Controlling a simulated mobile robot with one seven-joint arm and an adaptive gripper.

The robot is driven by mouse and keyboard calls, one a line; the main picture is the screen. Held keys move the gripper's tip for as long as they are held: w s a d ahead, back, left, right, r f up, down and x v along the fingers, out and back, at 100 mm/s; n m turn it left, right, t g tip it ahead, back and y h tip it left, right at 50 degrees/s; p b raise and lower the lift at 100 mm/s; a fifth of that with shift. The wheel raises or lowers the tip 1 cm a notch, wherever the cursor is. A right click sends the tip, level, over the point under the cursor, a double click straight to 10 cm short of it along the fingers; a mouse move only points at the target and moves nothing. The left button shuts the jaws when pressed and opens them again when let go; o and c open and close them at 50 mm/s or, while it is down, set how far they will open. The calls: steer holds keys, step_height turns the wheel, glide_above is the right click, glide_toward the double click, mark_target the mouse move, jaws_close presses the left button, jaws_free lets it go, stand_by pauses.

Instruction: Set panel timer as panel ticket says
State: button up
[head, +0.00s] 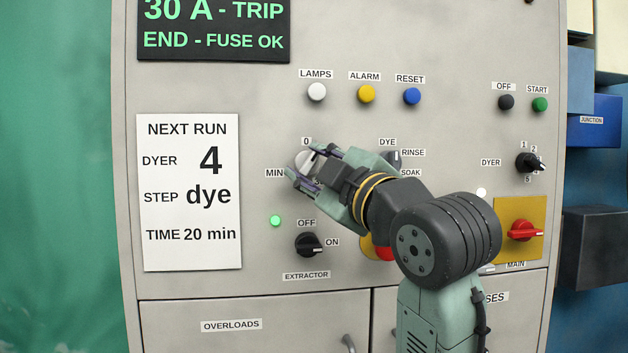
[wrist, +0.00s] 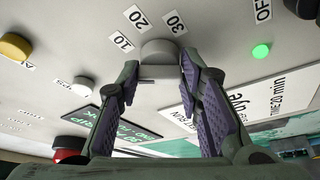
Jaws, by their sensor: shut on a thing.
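The white panel ticket (head: 190,192) in the head view reads NEXT RUN, DYER 4, STEP dye, TIME 20 min. The pale round timer knob (head: 303,158) sits by the MIN label, mostly covered by my gripper (head: 310,166). A 0 shows above it. In the wrist view the knob (wrist: 160,50) stands between my fingertips (wrist: 159,74), with labels 10, 20 and 30 around it. My gripper is shut on this knob, one finger on each side. I cannot tell where the knob points.
The extractor switch (head: 308,244) and a lit green lamp (head: 275,221) lie just below the timer. The step selector (head: 392,160) is close to the right of my gripper. A red button (head: 384,253) is partly behind my arm. Lamps, alarm and reset buttons (head: 412,96) are above.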

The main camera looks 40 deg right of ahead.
steer(key=m+h+b, duration=0.1)
steer(key=m+h, duration=0.1)
steer(key=m, duration=0.2)
steer(key=m+h+b, duration=0.1)
steer(key=m+h, duration=0.1)
steer(key=m, duration=0.2)
steer(key=shift+w+a+f+t+b, duration=0.1)
steer(key=shift+a+f+t+b, duration=0.1)
steer(key=shift+t+b, duration=0.15)
steer(key=m+h, duration=0.1)
steer(key=m, duration=0.1)
steer(key=m+g+h, duration=0.1)
steer(key=m, duration=0.2)
steer(key=shift+h, duration=0.3)
steer(key=shift+m+g+h, duration=0.35)
steer(key=shift+m+h, duration=0.15)
steer(key=shift+m, duration=0.75)
steer(key=shift+m+g+h, duration=0.3)
steer(key=shift+m+h, duration=0.2)
steer(key=shift+m, duration=1.05)
steer(key=o, duration=1.2)
steer(key=shift+c, duration=0.2)
steer(key=shift+a, duration=0.1)
